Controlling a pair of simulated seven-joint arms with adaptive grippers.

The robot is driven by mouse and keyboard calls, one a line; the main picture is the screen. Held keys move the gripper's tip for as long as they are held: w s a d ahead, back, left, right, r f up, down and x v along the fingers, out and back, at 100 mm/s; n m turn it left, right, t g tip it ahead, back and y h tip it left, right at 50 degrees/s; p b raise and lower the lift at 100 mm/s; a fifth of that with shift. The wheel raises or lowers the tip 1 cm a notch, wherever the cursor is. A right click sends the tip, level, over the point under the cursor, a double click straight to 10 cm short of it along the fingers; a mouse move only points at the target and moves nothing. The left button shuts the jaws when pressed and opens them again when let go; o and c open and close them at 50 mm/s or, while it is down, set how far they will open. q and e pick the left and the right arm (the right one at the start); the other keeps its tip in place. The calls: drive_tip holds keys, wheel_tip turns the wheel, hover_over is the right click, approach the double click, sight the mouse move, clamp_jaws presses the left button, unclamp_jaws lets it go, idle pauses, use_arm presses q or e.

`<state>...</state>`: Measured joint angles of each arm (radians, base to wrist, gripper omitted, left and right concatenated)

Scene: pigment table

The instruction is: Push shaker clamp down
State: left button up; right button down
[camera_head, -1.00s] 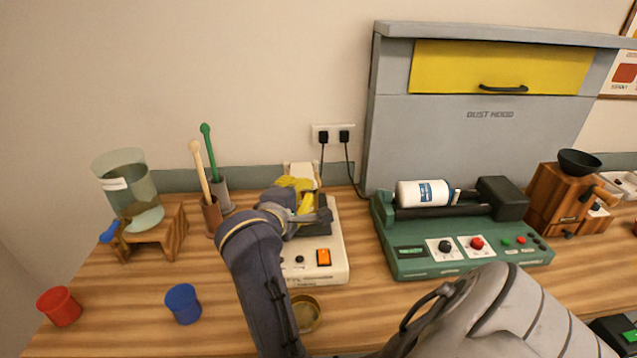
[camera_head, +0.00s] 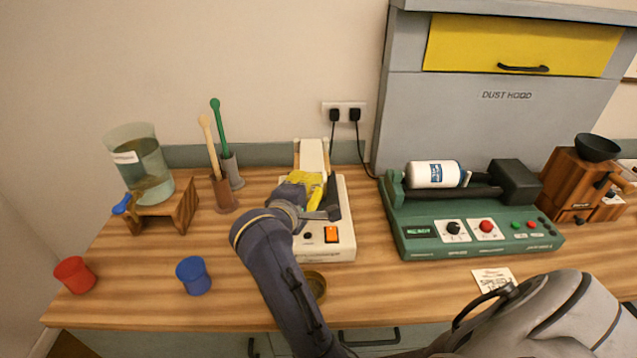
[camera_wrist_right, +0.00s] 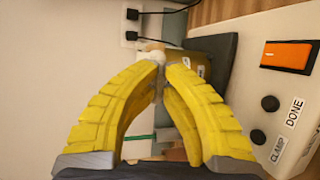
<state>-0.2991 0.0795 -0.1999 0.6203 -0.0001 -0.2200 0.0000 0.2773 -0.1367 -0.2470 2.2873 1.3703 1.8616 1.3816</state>
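The white shaker (camera_head: 342,247) with an orange switch (camera_head: 331,234) stands at mid-table. A pale upright piece (camera_head: 313,151), probably its clamp, rises at its back. My right gripper (camera_head: 313,196) with yellow fingers is over the shaker, in front of this piece, and hides part of it. In the right wrist view, the curved fingers of my right gripper (camera_wrist_right: 163,70) meet at the tips and look shut, with nothing clearly held. A small pale end shows just behind the tips; contact cannot be told. "CLAMP" and "DONE" labels (camera_wrist_right: 285,130) show at right. My left gripper is out of view.
A green roller machine (camera_head: 480,240) with a white bottle (camera_head: 435,174) stands right of the shaker. Left are a beaker (camera_head: 148,180) on a wooden stand, two brushes in holders, a blue cup (camera_head: 193,276) and a red cup (camera_head: 74,275). A brass dish (camera_head: 316,286) lies in front.

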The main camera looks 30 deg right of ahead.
drive_tip(key=shift+f, duration=0.35)
drive_tip(key=c, duration=1.7)
unclamp_jaws()
drive_tip(key=shift+w, duration=0.1)
drive_tip(key=shift+o, duration=1.2)
drive_tip(key=shift+r, duration=0.15)
